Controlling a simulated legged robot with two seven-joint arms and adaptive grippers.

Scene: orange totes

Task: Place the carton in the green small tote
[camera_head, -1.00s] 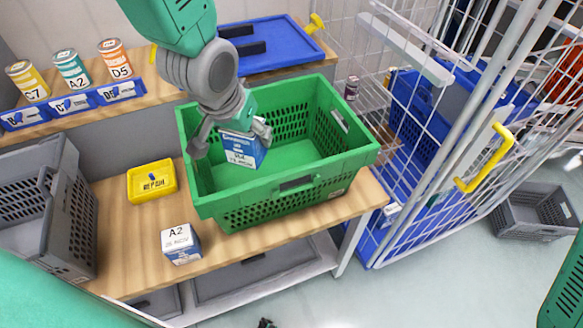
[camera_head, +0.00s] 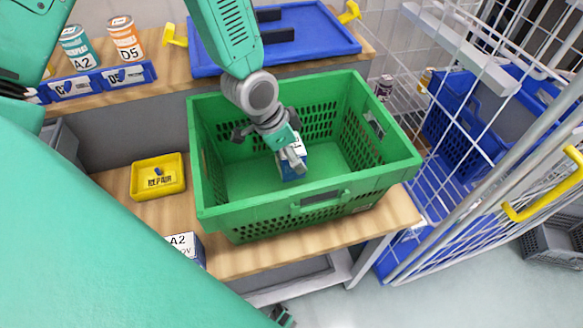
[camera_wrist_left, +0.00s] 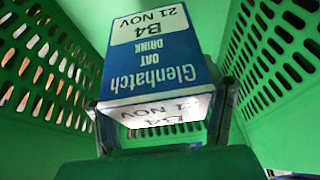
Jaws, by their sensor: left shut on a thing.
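The blue and white carton (camera_head: 293,165) is inside the green tote (camera_head: 310,206), low between its walls. The left wrist view shows the carton (camera_wrist_left: 155,60) large, with upside-down print reading Glenhatch oat drink, B4, 21 NOV. My left gripper (camera_head: 272,150) reaches down into the tote and is shut on the carton. Its fingers (camera_wrist_left: 165,128) flank the carton in the left wrist view. I cannot tell whether the carton touches the tote floor. A small grey and teal part at the bottom edge seems to be my right gripper (camera_head: 283,317), mostly cut off.
A yellow tray (camera_head: 158,177) and another carton marked A2 (camera_head: 187,246) stand left of the tote on the wooden bench. Cans, blue bins and a blue lid (camera_head: 285,40) are on the shelf behind. A wire cage cart (camera_head: 470,200) stands close on the right.

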